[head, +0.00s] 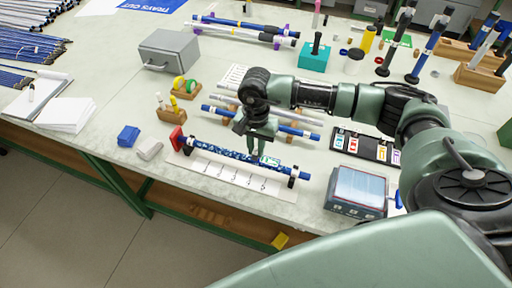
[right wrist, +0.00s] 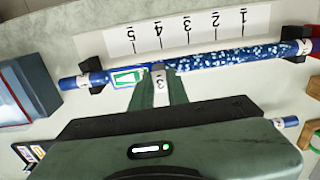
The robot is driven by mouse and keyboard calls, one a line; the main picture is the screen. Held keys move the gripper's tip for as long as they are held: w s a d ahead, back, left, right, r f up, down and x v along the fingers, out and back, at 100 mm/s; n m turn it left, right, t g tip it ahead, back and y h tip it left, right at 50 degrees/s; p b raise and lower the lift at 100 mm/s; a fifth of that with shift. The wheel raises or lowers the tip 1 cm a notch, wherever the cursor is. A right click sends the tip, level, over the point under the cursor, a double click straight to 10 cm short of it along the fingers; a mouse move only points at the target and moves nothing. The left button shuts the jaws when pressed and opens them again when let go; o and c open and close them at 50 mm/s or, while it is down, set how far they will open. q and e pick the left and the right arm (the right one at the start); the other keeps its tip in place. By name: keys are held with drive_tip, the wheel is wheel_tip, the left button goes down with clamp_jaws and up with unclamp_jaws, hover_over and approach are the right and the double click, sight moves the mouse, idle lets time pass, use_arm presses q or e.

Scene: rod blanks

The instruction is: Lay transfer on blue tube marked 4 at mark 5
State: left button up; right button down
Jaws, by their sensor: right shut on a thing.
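The blue tube (head: 222,152) with pale speckles lies in black holders behind a white strip with marks 1 to 5 (head: 228,177). It also spans the right wrist view (right wrist: 220,60), with a white band (right wrist: 84,80) whose number I cannot read. The transfer (right wrist: 129,77), white with a green border, is at the tube level with mark 5; it also shows in the head view (head: 269,161). My right gripper (right wrist: 160,72) points down at the tube, shut at the transfer's edge. Whether the transfer fully touches the tube is unclear. My left gripper is out of view.
A clear-lidded box (head: 357,190) stands right of the tube, with a black card tray (head: 366,147) behind it. More tubes (head: 285,128) lie behind my gripper. A red block (head: 178,139) is at the tube's left end. The table's front edge is close.

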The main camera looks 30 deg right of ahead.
drive_tip(key=shift+f+b, duration=0.4)
drive_tip(key=shift+b, duration=0.3)
idle(1.8)
drive_tip(key=shift+r+p, duration=1.6)
drive_tip(key=shift+r, duration=1.9)
